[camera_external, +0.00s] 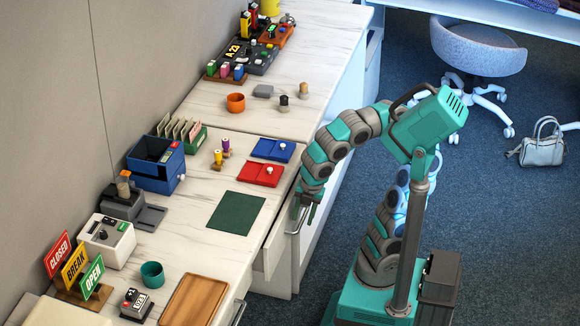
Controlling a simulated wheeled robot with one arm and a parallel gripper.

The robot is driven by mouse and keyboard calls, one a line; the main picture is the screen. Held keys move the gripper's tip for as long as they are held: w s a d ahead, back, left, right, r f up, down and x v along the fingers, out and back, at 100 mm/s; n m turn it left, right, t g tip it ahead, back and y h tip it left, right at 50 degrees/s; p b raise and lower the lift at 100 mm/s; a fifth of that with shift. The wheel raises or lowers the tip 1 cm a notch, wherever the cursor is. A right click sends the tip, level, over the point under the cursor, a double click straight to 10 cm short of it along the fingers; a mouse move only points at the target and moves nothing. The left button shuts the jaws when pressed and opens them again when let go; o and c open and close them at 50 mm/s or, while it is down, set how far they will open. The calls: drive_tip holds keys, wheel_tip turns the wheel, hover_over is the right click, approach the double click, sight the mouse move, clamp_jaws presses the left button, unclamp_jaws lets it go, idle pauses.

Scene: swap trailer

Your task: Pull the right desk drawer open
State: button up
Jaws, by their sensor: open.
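The white desk (180,250) has its front facing my arm. A drawer front (275,252) shows below the desktop edge, close to the middle of the picture, with a metal bar handle (295,224) on it. The jaws are open. My arm and gripper hide part of the drawer front, and I cannot tell whether the fingers touch the handle. A second handle (238,312) shows lower on the desk front.
On the desktop near the gripper lie a dark green mat (237,211), a red tray (260,173) and a blue tray (273,150). A wooden board (195,300) lies at the near edge. The blue carpet (310,265) is clear beside the desk. A chair (478,50) and handbag (542,145) stand behind.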

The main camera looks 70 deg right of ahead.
drive_tip(key=shift+c, duration=0.3)
clamp_jaws()
idle(1.1)
